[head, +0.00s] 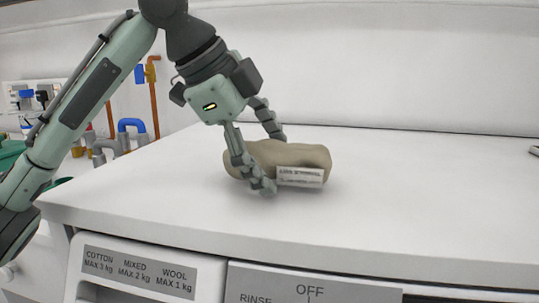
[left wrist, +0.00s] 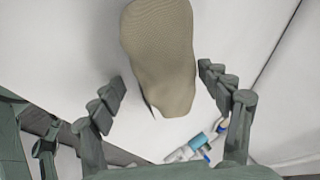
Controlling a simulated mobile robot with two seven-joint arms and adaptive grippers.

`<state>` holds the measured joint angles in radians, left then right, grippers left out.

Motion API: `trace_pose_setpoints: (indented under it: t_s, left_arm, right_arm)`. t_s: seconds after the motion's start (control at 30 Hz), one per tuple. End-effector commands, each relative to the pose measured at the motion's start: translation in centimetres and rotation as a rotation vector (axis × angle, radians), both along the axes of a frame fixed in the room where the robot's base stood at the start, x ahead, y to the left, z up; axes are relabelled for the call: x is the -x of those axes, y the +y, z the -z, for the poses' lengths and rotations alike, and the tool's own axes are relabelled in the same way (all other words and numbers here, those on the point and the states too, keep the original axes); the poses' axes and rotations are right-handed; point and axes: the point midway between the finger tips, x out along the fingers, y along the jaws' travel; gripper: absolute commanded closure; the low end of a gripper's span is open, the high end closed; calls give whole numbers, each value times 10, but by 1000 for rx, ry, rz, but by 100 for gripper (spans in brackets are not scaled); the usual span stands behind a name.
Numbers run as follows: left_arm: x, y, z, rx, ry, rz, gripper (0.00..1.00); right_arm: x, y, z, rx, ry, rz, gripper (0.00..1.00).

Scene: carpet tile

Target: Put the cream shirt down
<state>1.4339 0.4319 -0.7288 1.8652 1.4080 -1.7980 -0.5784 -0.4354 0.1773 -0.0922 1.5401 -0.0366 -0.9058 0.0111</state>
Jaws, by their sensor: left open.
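The cream shirt (head: 305,157) is a beige, rolled or folded bundle lying on the white top of a washing machine (head: 420,195). A white printed label (head: 300,176) shows on its near side. My left gripper (head: 268,160) is at the left part of the shirt, one finger in front of it and one behind. In the left wrist view the shirt (left wrist: 160,50) lies between and beyond the two open fingers (left wrist: 162,90), with a gap on each side. My right gripper is not in view.
The machine's front panel (head: 140,275) has printed labels along the near edge. Blue and orange pipes (head: 132,125) stand at the left behind the machine. A white wall (head: 400,70) rises behind. The top right of the machine is mostly clear.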

Motion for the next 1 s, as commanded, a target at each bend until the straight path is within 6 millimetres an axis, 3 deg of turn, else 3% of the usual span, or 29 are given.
trace_pose_setpoints:
  t_s: [0.27, 0.7, 1.0]
  left_arm:
    - [4, 6, -15, 1, -4, -1, 23]
    - [34, 46, -87, 1, -3, -1, 23]
    - [41, 55, -103, 0, 0, 0, 23]
  right_arm:
    - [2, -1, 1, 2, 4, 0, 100]
    - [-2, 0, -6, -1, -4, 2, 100]
    - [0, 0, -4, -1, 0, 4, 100]
